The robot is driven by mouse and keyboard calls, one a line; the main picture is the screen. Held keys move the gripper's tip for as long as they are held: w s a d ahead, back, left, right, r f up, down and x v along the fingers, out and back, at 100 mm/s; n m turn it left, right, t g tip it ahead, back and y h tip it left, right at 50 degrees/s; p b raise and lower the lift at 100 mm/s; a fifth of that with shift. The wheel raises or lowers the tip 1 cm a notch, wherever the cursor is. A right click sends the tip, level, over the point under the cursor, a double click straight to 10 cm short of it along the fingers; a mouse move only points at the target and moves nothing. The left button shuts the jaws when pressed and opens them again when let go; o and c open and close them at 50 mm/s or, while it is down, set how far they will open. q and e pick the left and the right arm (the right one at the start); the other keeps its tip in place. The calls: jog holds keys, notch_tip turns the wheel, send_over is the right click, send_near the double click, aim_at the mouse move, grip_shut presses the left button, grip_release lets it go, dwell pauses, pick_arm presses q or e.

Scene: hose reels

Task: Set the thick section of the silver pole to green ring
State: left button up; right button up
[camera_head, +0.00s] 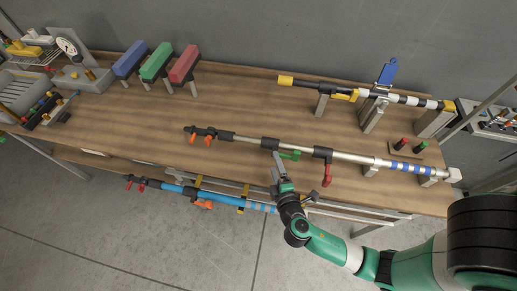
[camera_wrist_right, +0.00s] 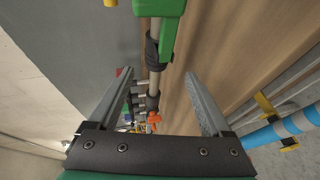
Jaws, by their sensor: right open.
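The silver pole (camera_head: 350,157) lies along the wooden table, its black handle end with orange parts at the left. It has black clamps, one with a green lever (camera_head: 290,155) and one with a red lever (camera_head: 327,175). Blue and white bands (camera_head: 405,167) mark its right section; I cannot make out a green ring. My right gripper (camera_head: 278,160) is open at the pole, just left of the green lever. In the right wrist view, the pole (camera_wrist_right: 153,82) and the green lever's clamp (camera_wrist_right: 158,8) show between and beyond the fingers (camera_wrist_right: 160,85). My left gripper is not in view.
A black, white and yellow pole (camera_head: 415,100) rests on supports behind. Blue, green and red blocks (camera_head: 155,62) stand at the back left. A blue pole (camera_head: 228,197) lies below the table's front edge. The left middle of the table (camera_head: 140,110) is clear.

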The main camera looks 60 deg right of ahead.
aim_at(268, 147)
jog(key=shift+w+r, duration=0.15)
jog(key=shift+w, duration=0.1)
jog(key=d+b, duration=0.1)
jog(key=w+f+b, duration=0.1)
jog(key=b, duration=0.1)
jog(key=shift+w+d+f, duration=0.15)
jog(key=shift+d+f, duration=0.05)
jog(key=shift+d, duration=0.15)
jog(key=x, duration=0.3)
jog(key=b+x, duration=0.1)
jog(key=x, duration=0.2)
jog(key=r+x, duration=0.1)
jog(key=x, duration=0.2)
jog(key=shift+w+d, duration=0.1)
jog(key=shift+w, duration=0.15)
grip_shut()
